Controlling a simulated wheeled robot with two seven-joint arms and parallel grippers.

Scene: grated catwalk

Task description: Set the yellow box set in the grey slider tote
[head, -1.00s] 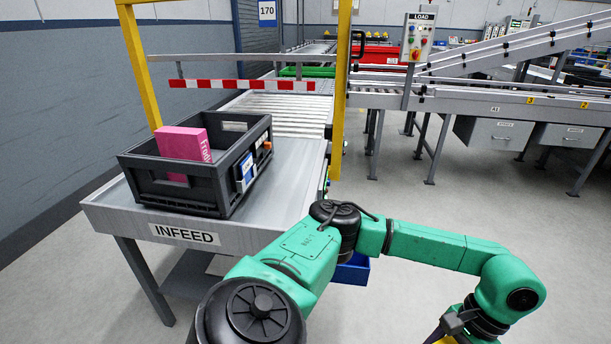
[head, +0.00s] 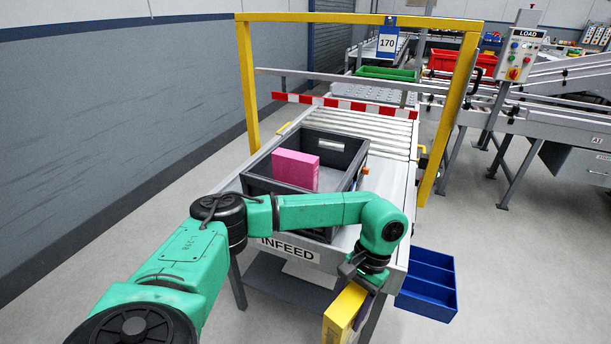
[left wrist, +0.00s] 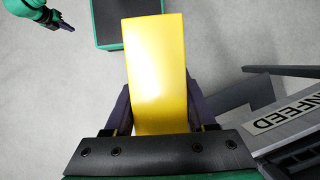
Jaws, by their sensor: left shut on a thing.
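My left gripper (head: 359,278) is shut on the yellow box set (head: 343,313), which hangs below it in front of the infeed table's front edge. In the left wrist view the yellow box set (left wrist: 157,70) sits between the two dark fingers. The dark grey tote (head: 266,186) stands on the infeed table, up and left of the gripper, open at the top. A pink box (head: 295,170) stands inside it. My left forearm hides part of the tote's near side. My right gripper (left wrist: 62,22) shows small at the upper left of the left wrist view; its jaws are unclear.
The infeed table (head: 398,180) leads back to rollers. A yellow frame (head: 440,125) and a red-white bar (head: 345,104) stand behind the tote. A blue bin (head: 428,286) is at the table's right side. Tote space right of the pink box looks free.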

